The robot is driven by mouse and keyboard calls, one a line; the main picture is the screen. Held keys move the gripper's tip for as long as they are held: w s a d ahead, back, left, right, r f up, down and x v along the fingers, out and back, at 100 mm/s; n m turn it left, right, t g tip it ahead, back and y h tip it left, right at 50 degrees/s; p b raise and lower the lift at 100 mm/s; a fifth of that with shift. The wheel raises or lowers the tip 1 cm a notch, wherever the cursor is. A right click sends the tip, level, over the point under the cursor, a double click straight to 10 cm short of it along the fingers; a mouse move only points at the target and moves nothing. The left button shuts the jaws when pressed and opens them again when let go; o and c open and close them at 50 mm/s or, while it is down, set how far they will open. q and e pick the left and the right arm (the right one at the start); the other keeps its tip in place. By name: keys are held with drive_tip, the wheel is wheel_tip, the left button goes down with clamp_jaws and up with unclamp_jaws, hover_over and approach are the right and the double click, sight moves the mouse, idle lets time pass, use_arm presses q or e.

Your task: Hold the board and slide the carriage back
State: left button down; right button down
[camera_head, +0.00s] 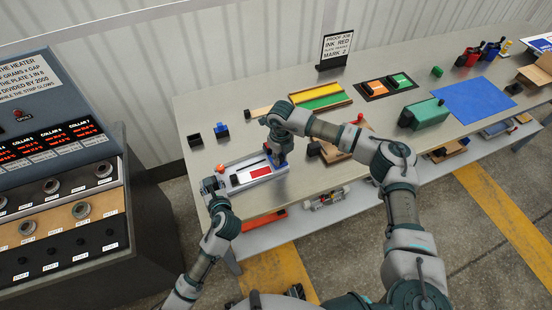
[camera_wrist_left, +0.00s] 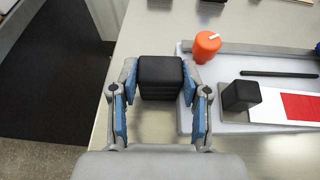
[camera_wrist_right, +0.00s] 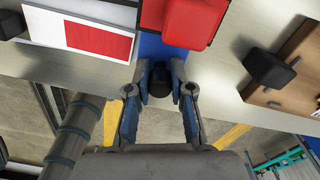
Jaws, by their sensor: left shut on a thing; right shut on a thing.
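The board (camera_head: 240,187) is a pale grey tray near the table's left front, with a white plate bearing a red rectangle (camera_head: 260,172) and an orange knob (camera_head: 220,167). In the left wrist view, my left gripper (camera_wrist_left: 160,88) is shut on a black block (camera_wrist_left: 160,72) at the left end of the board (camera_wrist_left: 187,118). A smaller black block (camera_wrist_left: 240,95) sits by the plate. My right gripper (camera_wrist_right: 160,85) is shut on a dark rounded handle (camera_wrist_right: 160,80) beside the blue carriage (camera_wrist_right: 150,47) and a red block (camera_wrist_right: 193,22). In the head view, my right arm partly hides the carriage.
A dark cup (camera_head: 194,140) and a blue block (camera_head: 221,130) stand behind the board. A tray of coloured strips (camera_head: 322,96) and a sign (camera_head: 335,47) are farther back. A control console (camera_head: 60,170) stands at left.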

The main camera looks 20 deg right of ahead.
use_arm(q)
drive_tip(key=shift+a+f, duration=0.3)
drive_tip(key=shift+f, duration=0.05)
use_arm(e)
drive_tip(key=c, duration=1)
unclamp_jaws()
drive_tip(key=shift+w+d, duration=0.1)
drive_tip(key=shift+d, duration=0.35)
drive_tip(key=shift+c, duration=0.2)
use_arm(q)
drive_tip(key=shift+s+d, duration=0.1)
drive_tip(key=shift+d, duration=0.05)
use_arm(e)
drive_tip(key=shift+a+r, duration=0.1)
drive_tip(key=shift+r, duration=0.05)
wheel_tip(320, 180, up, 12)
drive_tip(key=shift+f, duration=0.2)
